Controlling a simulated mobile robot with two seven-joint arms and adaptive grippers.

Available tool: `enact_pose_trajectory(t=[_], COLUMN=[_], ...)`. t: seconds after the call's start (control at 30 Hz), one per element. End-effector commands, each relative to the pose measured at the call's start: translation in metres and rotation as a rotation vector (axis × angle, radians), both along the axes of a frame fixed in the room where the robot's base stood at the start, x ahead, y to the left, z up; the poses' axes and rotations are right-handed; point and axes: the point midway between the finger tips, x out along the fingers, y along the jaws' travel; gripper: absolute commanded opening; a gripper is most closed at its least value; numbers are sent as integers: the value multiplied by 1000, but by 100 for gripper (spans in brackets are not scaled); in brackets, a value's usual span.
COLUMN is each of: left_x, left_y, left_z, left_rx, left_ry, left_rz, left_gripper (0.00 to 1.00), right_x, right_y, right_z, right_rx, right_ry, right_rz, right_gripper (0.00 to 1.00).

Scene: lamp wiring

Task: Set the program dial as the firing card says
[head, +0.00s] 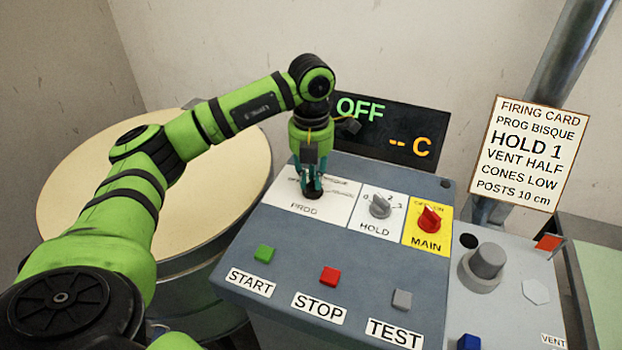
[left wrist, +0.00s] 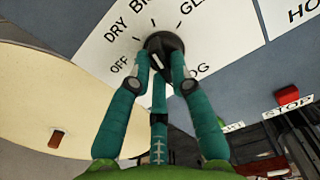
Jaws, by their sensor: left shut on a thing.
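The black program dial (head: 313,195) sits on the white PROG plate (head: 335,213) of the kiln panel. My left gripper (head: 312,186) points down over it with its teal fingers shut on the dial. In the left wrist view the fingers close around the dial (left wrist: 166,44), near marks reading OFF, DRY, BI and GL, partly cut off or hidden. The firing card (head: 528,152) reads PROG BISQUE, HOLD 1, VENT HALF, CONES LOW, POSTS 10 cm. My right gripper is not in view.
The display (head: 385,130) shows OFF and -- C. Right of the program dial are the grey HOLD dial (head: 380,206) and red MAIN switch (head: 429,218). START (head: 264,254), STOP (head: 330,275) and TEST (head: 402,299) buttons lie in front. A round kiln lid (head: 90,190) is at left.

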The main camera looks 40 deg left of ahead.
Motion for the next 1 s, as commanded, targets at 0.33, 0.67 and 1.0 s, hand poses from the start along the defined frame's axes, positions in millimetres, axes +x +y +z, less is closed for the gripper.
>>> enact_pose_trajectory(t=[0.33,0.67,1.0], left_x=[2,2,2], left_y=[0,0,0], left_z=[1,2,1], left_rx=[-1,0,0], left_ry=[-4,-4,-4], left_rz=[-137,-161,-159], left_gripper=[0,0,45], right_x=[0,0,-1], right_y=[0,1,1], right_z=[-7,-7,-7], right_rx=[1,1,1], right_ry=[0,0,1], right_rz=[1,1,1], right_gripper=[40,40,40])
